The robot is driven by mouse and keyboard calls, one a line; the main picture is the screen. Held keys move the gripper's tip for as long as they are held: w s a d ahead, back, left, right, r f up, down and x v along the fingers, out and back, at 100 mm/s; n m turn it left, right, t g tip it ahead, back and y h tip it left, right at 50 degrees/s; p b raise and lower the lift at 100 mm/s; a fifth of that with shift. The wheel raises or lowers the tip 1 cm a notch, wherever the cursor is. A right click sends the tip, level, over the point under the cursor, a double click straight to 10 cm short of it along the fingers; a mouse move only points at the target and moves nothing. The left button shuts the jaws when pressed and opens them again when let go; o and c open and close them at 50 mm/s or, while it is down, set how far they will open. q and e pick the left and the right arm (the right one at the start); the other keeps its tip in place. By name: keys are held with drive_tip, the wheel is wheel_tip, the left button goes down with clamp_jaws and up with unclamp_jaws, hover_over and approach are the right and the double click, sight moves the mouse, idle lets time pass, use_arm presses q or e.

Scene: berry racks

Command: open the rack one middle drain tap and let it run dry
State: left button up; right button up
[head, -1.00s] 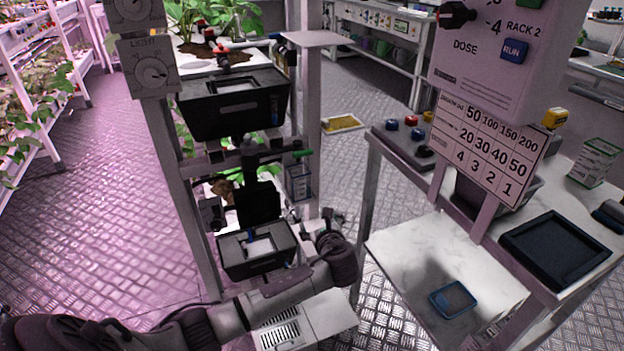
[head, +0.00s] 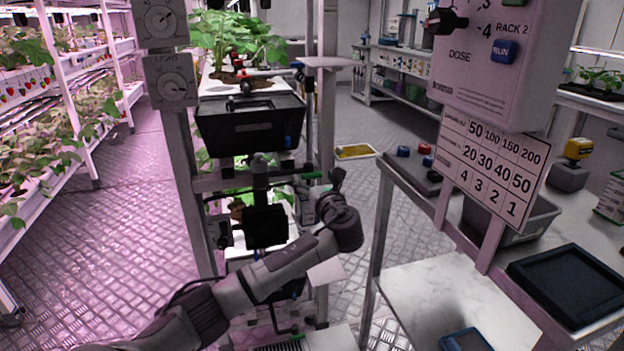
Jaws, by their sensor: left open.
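The rack (head: 178,135) stands left of centre, with a black trough (head: 250,125) at its upper tier. A short green lever (head: 312,175) sits on a dark horizontal pipe at mid height; it looks like a tap handle, and lies roughly level. My left arm crosses in front of the lower rack. My left gripper (head: 337,180) is at its end, small and foreshortened, just right of the green lever in the picture. It is open and holds nothing that I can see. Whether it touches the lever I cannot tell. My arm hides much of the lower tray. My right gripper is out of view.
A dose panel (head: 500,60) with a number card (head: 493,160) stands at right. Below it is a pale bench (head: 430,285) with a blue-rimmed tray (head: 465,341). A yellow tray (head: 355,152) lies on the floor behind. Plant shelves line the left; the left aisle floor is clear.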

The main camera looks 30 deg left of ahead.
use_arm(q)
drive_tip(key=shift+x, duration=1.25)
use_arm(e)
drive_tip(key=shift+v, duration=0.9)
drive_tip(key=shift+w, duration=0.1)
use_arm(q)
drive_tip(key=c, duration=1.2)
